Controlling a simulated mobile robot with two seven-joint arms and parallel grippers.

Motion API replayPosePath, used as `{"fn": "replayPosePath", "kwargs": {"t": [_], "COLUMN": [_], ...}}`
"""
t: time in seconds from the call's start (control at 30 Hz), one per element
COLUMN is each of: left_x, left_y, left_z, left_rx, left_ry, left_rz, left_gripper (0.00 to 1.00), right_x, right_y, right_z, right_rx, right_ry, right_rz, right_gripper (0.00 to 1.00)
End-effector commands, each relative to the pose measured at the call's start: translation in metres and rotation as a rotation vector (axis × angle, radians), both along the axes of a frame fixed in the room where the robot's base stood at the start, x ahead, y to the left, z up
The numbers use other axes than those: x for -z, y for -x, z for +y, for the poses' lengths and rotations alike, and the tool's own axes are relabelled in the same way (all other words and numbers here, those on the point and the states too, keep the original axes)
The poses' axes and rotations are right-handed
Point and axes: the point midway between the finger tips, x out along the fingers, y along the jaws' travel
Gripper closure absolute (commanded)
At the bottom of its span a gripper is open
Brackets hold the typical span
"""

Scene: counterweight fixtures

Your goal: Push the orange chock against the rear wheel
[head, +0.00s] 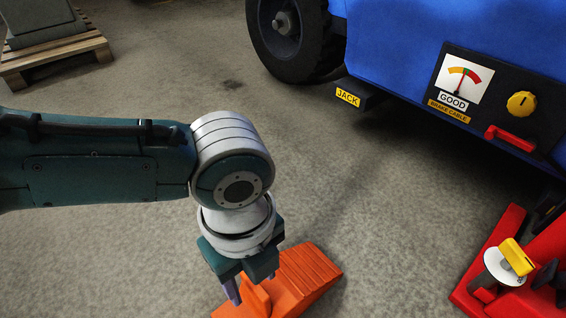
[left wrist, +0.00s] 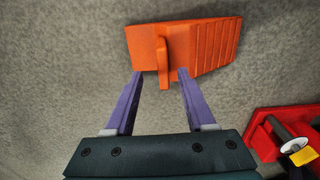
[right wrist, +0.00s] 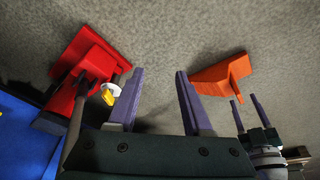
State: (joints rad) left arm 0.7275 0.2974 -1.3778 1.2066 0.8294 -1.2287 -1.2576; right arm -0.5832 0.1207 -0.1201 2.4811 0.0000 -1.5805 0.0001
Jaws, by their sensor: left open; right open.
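The orange chock (head: 305,276) lies on the concrete floor, with a ridged slope and an upright handle; it also shows in the left wrist view (left wrist: 200,45). My left gripper (head: 252,288) is open above it. In the left wrist view its purple fingertips (left wrist: 160,74) stand to either side of the handle (left wrist: 162,58), apart from it as far as I can tell. A black wheel (head: 312,45) is under the blue machine at the top, well away from the chock. My right gripper (right wrist: 159,73) is open and empty, between a red stand and the chock (right wrist: 222,74) in its view.
The blue machine (head: 395,40) carries a gauge panel (head: 490,92) and a block labelled JACK (head: 350,95). A red stand (head: 497,243) with a yellow handle is at the lower right. A pallet (head: 60,50) is at the upper left. The floor between chock and wheel looks clear.

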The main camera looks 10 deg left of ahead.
Motion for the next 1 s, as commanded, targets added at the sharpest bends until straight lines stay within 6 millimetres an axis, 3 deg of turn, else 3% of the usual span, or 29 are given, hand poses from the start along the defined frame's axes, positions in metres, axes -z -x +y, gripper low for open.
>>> {"fn": "replayPosePath", "kwargs": {"t": [0.03,0.13,0.2,0.5,0.87,0.9,1.0], "left_x": [0.014,0.025,0.028,0.052,0.058,0.059,0.06], "left_y": [0.0,0.0,0.001,0.0,0.001,0.002,0.002], "left_z": [0.0,0.0,0.0,0.0,0.002,0.003,0.004], "left_rx": [0.0,-0.001,-0.004,-0.001,-0.001,-0.001,-0.001], "left_ry": [0.0,0.001,0.0,0.0,-0.005,-0.005,-0.008], "left_rz": [-0.001,-0.001,0.002,0.001,0.001,0.002,0.004], "left_gripper": [0.45,0.45,0.45,0.45,0.45,0.54,0.66], "right_x": [0.015,0.026,0.018,0.017,0.017,0.017,0.018], "right_y": [0.0,0.0,0.0,0.0,-0.001,-0.001,-0.001], "right_z": [0.0,-0.001,-0.001,-0.001,-0.001,0.0,0.0], "right_rx": [-0.001,-0.001,-0.001,-0.001,-0.001,-0.001,0.0], "right_ry": [0.001,0.003,0.003,0.002,0.002,0.002,0.0], "right_rz": [0.0,0.001,0.003,0.0,-0.002,-0.003,-0.003], "right_gripper": [0.5,0.5,0.5,0.5,0.5,0.5,0.5]}}
